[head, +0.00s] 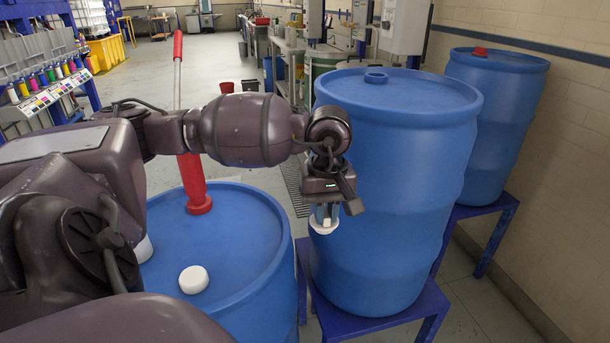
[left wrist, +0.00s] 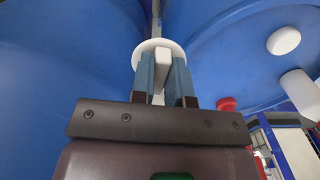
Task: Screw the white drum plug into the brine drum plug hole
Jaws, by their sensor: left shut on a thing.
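My left gripper (head: 325,216) is shut on the white drum plug (head: 323,227). It holds the plug at its fingertips, in front of the left side of the tall blue drum (head: 400,180) and below its top rim. In the left wrist view the plug (left wrist: 160,51) shows as a white round flange with a grip bar between the two blue-grey fingers (left wrist: 162,78). A raised blue ring, the plug hole (head: 376,77), stands on the tall drum's top; its inside is hard to see. No label shows which drum holds brine. My right gripper is not in view.
A lower blue drum (head: 238,235) at front left carries a white cap (head: 194,280) and a red hand pump (head: 194,182). Another blue drum (head: 495,110) with a red cap (head: 480,51) stands behind right. Blue stands (head: 432,305) support the drums. The space above the tall drum's top is clear.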

